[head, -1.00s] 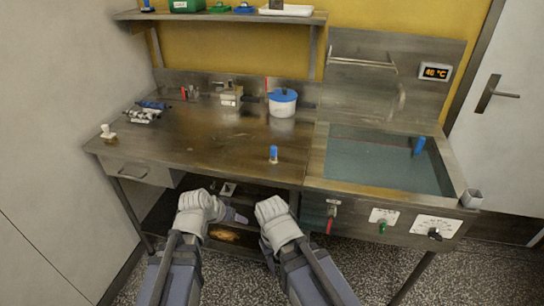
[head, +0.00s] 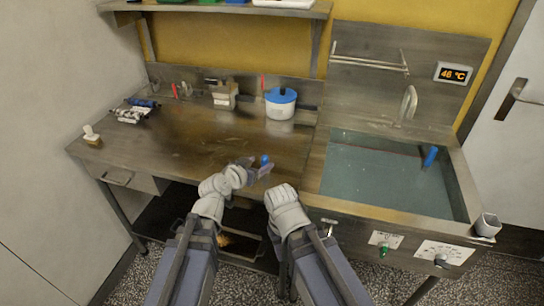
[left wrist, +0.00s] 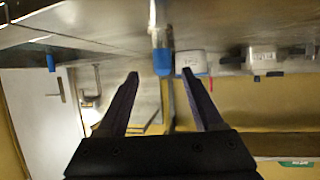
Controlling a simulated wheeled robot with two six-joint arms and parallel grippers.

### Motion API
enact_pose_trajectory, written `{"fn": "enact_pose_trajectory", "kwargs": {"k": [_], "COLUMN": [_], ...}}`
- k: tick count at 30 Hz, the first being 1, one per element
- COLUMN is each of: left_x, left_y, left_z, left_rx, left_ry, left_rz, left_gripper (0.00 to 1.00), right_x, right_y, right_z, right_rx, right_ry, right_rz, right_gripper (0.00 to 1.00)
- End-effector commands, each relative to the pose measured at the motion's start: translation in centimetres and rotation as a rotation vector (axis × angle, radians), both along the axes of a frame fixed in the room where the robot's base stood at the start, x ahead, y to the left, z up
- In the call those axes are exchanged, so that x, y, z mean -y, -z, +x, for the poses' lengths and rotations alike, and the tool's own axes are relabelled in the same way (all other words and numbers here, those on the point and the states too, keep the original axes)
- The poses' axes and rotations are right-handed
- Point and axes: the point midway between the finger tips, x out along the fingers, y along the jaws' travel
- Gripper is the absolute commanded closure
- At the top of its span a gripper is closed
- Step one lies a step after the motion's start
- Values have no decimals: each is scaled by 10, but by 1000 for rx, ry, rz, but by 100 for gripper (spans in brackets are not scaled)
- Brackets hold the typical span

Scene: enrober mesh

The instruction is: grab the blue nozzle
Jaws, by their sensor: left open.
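The blue nozzle (head: 264,160) stands on the steel worktop near its front edge; its lower part is hidden in the head view. In the left wrist view, which looks upside down, the nozzle (left wrist: 162,58) has a blue end and a silver body. My left gripper (head: 257,168) is open at the nozzle. In the left wrist view its fingers (left wrist: 160,74) appear on either side of the blue end, and no grip shows. My right gripper (head: 284,195) is at the worktop's front edge, right of the nozzle; its fingers are hidden.
A white pot with a blue lid (head: 281,103) stands behind. A water-filled sink (head: 385,205) on the right holds another blue-topped object (head: 430,156). A metal fitting (head: 129,115) lies at the left. The worktop's middle is clear.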

Motion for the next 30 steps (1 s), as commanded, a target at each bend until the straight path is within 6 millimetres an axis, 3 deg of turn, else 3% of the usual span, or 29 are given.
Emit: {"fn": "enact_pose_trajectory", "kwargs": {"k": [8, 15, 21, 30], "left_x": [1, 10, 12, 23], "left_y": [-1, 10, 11, 36], "left_z": [2, 21, 23, 51], "left_rx": [7, 6, 6, 6], "left_ry": [-1, -1, -2, -1], "left_rz": [-2, -3, -2, -2], "left_gripper": [32, 32, 32, 32], "right_x": [0, 0, 0, 0], "right_y": [1, 11, 13, 37], "right_z": [0, 0, 0, 0], "right_rx": [0, 0, 0, 0], "right_ry": [0, 0, 0, -1], "right_rz": [0, 0, 0, 0], "right_gripper": [50, 50, 50, 50]}}
